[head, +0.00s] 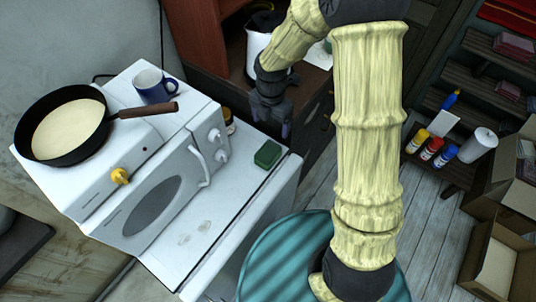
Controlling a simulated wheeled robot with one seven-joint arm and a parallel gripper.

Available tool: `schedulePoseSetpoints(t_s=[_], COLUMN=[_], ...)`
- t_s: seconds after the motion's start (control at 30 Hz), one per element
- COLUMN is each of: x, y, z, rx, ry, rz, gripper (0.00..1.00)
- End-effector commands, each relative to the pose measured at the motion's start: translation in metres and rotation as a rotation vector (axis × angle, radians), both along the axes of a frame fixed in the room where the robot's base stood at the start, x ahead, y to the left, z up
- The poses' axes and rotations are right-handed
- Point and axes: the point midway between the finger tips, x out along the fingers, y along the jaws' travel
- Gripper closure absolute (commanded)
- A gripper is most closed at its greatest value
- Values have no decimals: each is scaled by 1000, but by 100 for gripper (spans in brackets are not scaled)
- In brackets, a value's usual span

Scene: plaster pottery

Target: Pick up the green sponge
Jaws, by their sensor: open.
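The green sponge (267,154) is a small dark green block. It lies on the white surface (215,225) in front of the oven, close to that surface's right edge. My gripper (284,128) hangs above and a little to the right of the sponge in the head view, pointing down. Its jaws are open and apart from the sponge. The fingers are small and dark here, and nothing shows between them.
A white oven (150,195) stands left of the sponge, with a frying pan (66,125) and a blue mug (153,86) on top. A small jar (229,121) stands behind the sponge. A white kettle (257,48) is on the brown cabinet behind. The white surface's front is clear.

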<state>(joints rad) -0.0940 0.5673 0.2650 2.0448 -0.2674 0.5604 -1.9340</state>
Motion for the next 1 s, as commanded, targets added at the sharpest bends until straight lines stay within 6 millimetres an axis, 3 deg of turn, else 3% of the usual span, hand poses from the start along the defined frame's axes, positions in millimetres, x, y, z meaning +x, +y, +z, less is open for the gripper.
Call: schedulePoseSetpoints(t_s=[0.7, 1.0], x=[-1, 0], y=[1, 0], z=[-102, -119], rx=[-1, -1], ry=[3, 1], rz=[0, -1], gripper=[18, 18])
